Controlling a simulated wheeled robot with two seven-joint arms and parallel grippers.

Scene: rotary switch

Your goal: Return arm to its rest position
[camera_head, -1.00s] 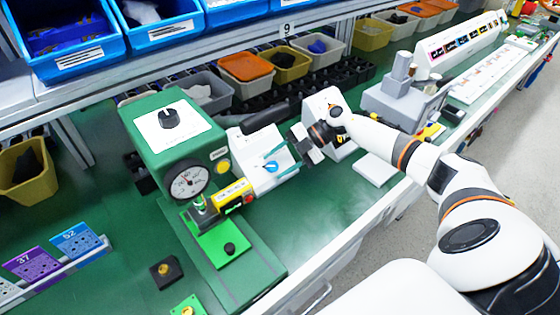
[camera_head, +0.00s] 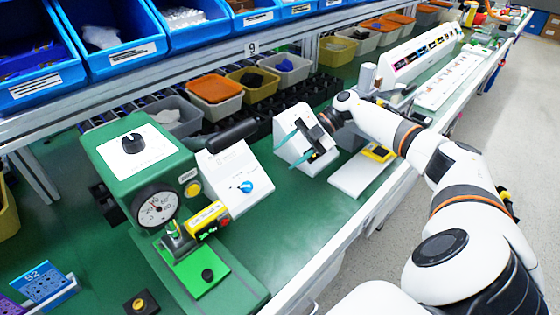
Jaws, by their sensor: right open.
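The rotary switch is a white box with a slanted face (camera_head: 232,168) and a blue knob (camera_head: 246,186), standing right of the green press. The knob is uncovered. My right gripper (camera_head: 301,145), with teal fingers, is open and empty. It is in front of a second white slanted box (camera_head: 286,128), to the right of the rotary switch and clear of its knob. The gripper hides part of that second box, and I cannot tell whether it touches it. My right arm (camera_head: 440,165) reaches in from the lower right. My left gripper is not in view.
The green press (camera_head: 128,180) with a dial gauge (camera_head: 156,207) stands at the left. A white plate with a yellow-and-black device (camera_head: 376,152) lies right of the gripper. Bins (camera_head: 215,90) line the back. Green table is free in front of the switch box (camera_head: 285,225).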

